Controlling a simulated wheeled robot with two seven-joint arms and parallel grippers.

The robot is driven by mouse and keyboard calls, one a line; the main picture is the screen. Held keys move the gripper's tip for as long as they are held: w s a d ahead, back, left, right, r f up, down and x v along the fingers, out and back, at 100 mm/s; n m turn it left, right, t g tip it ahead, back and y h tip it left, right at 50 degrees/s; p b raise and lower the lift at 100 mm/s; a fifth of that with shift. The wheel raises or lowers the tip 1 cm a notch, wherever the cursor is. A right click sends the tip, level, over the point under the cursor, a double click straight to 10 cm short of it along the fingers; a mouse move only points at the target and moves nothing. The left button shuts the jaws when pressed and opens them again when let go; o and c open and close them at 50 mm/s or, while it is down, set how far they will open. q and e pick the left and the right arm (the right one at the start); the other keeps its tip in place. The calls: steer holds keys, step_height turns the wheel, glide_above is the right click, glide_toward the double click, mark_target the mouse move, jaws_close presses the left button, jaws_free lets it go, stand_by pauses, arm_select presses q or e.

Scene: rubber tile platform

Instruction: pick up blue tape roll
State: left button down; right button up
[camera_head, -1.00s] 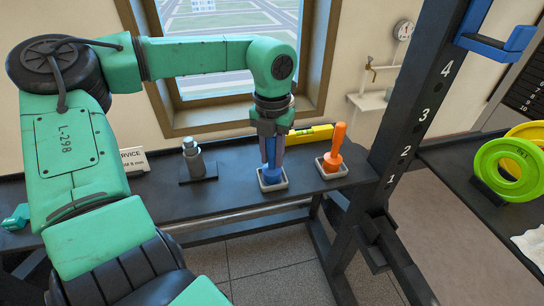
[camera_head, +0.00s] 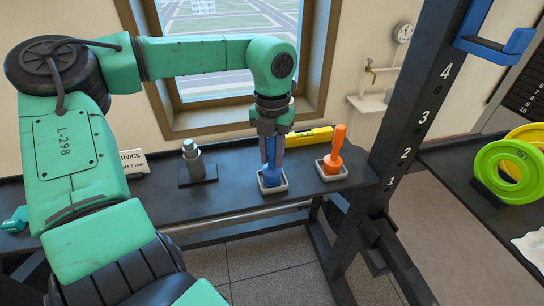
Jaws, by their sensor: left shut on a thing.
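A blue upright piece (camera_head: 271,179) stands in a small white square dish on the dark bench, below my left gripper. It has a wider foot and a narrow stem. I cannot make out a tape roll in its shape. My left gripper (camera_head: 271,160) points straight down and is shut on the blue stem, with its fingers hiding much of it. The foot is still at the dish, and I cannot tell whether it touches. My right gripper is not in view.
An orange handled piece (camera_head: 334,150) stands in a similar dish just to the right. A yellow level (camera_head: 310,137) lies behind. A grey metal fitting (camera_head: 193,160) stands to the left. A black numbered rack post (camera_head: 420,110) rises at right, with green and yellow plates (camera_head: 507,170) beyond.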

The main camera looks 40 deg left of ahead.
arm_select(q)
step_height(320, 180, up, 19)
steer(key=p, duration=0.2)
steer(key=shift+r, duration=0.2)
stand_by(0.5)
